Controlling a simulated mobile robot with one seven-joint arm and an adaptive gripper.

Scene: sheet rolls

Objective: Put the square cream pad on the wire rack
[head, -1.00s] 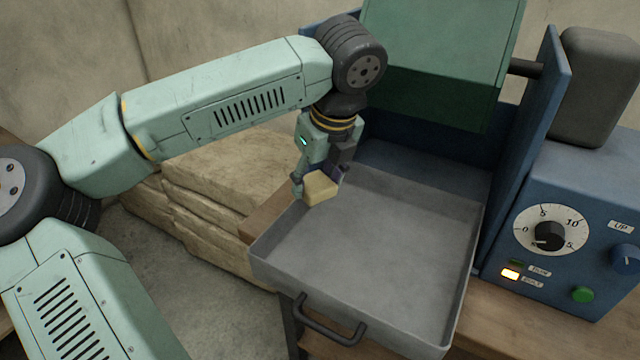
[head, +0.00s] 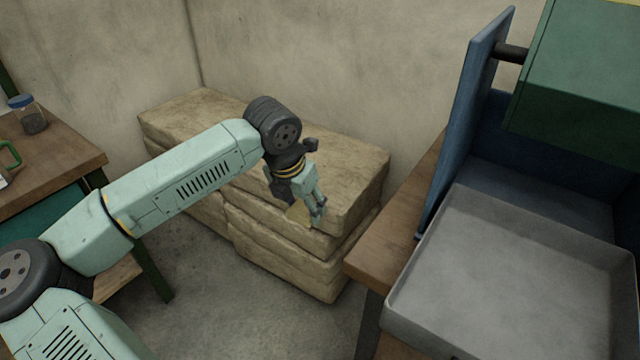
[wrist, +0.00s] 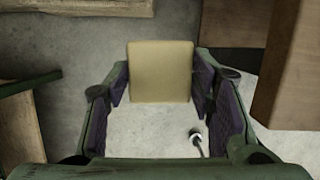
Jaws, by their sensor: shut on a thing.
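The square cream pad (wrist: 160,70) is held between the two fingers of my gripper (wrist: 161,88) in the wrist view, with the floor well below it. In the head view my gripper (head: 309,214) hangs in front of the stacked sacks, and the pad (head: 298,214) shows as a small tan patch beside the fingers, partly hidden by them. The wire rack is not in view.
A grey tray (head: 520,275) sits in the blue and green machine (head: 575,110) at the right. Stacked sacks (head: 350,175) stand along the wall. A wooden table (head: 50,150) with a blue-lidded jar (head: 30,115) is at the left. Floor between is open.

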